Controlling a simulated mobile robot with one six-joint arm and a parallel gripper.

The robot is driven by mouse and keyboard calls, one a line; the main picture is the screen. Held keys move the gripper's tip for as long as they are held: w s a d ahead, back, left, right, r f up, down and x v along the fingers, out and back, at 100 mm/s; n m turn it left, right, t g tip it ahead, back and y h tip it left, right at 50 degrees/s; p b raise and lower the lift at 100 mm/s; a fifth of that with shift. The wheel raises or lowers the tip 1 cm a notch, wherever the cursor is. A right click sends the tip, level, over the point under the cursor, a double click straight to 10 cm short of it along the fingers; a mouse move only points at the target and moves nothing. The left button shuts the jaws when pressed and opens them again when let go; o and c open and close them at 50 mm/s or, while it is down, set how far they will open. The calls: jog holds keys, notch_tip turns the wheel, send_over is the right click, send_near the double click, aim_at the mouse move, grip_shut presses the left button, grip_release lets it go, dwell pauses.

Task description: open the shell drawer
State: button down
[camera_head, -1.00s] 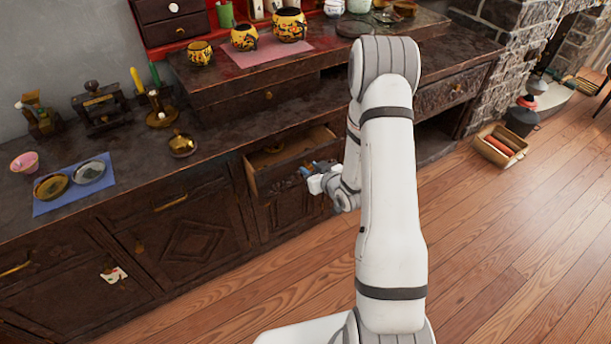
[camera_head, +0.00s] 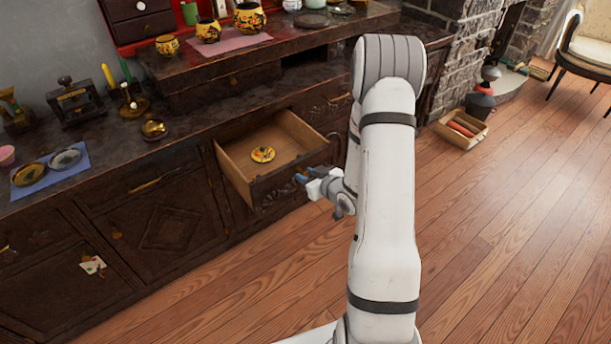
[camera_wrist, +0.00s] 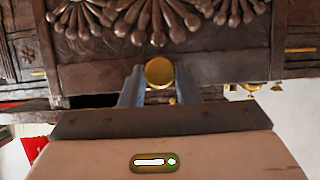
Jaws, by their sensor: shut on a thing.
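The shell drawer (camera_head: 288,183) stands well out from the dark wooden cabinet, and its pale inside shows. A small yellow and red round lid-like thing (camera_head: 263,154) lies in it. In the wrist view the drawer front (camera_wrist: 210,62) shows carved shell fans and a round brass knob (camera_wrist: 159,72). My gripper (camera_head: 302,179) is at the drawer front, and in the wrist view its fingers (camera_wrist: 160,88) are on both sides of the knob, shut on it. The fingertips are partly hidden behind the knob.
Yellow patterned pots (camera_head: 208,30) stand on a pink mat on the raised shelf. A brass dish (camera_head: 154,129) and two round dishes on a blue cloth (camera_head: 82,156) are on the counter. A box with red rolls (camera_head: 462,130) is on the floor. The wooden floor (camera_head: 240,290) before the cabinet is clear.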

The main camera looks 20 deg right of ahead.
jog(key=shift+d, duration=0.1)
jog(key=c, duration=1.1)
grip_release()
jog(key=p+v, duration=0.1)
jog(key=v, duration=0.6)
jog(key=shift+s+r, duration=0.15)
jog(key=shift+s, duration=0.2)
